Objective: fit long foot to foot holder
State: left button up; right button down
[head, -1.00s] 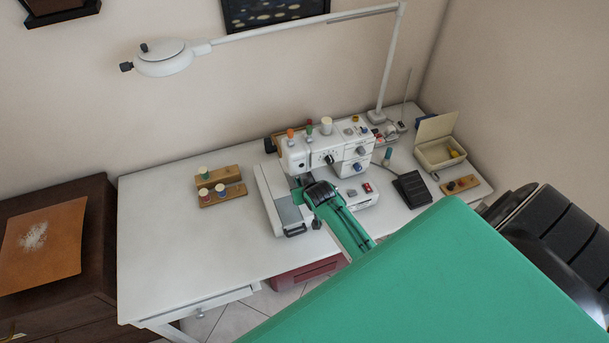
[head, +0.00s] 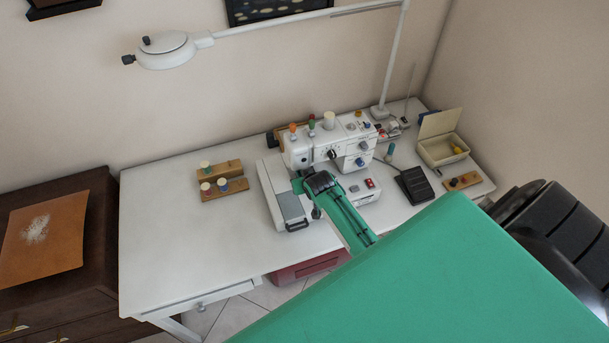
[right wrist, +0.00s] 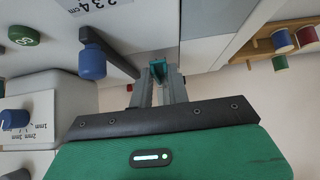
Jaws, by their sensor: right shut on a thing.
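The white sewing machine (head: 350,150) stands on the table. My right gripper reaches in under its head in the head view, where my wrist hides the fingers. In the right wrist view my right gripper (right wrist: 158,78) is shut on a small teal piece, which I take to be the long foot (right wrist: 158,68). Most of that piece is hidden between the fingers. I cannot make out the foot holder; a dark bar (right wrist: 112,54) and a blue knob (right wrist: 92,64) are close beside the fingers. I cannot tell whether foot and holder touch. My left gripper is not in view.
Wooden spool stands (head: 223,188) are on the left of the white table (head: 165,235), whose left part is clear. A black pedal (head: 413,186) and an open box (head: 440,150) are at the right. The lamp (head: 168,50) hangs above.

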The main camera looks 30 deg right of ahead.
jog(key=shift+w, duration=0.1)
dwell(0.3)
jog(key=c, duration=1.3)
grip_release()
jog(key=shift+o, duration=0.2)
jog(key=shift+r, duration=0.1)
jog(key=b+v, duration=0.2)
jog(key=v, duration=1.1)
jog(key=shift+s+r+b, duration=0.25)
jog(key=shift+b, duration=0.15)
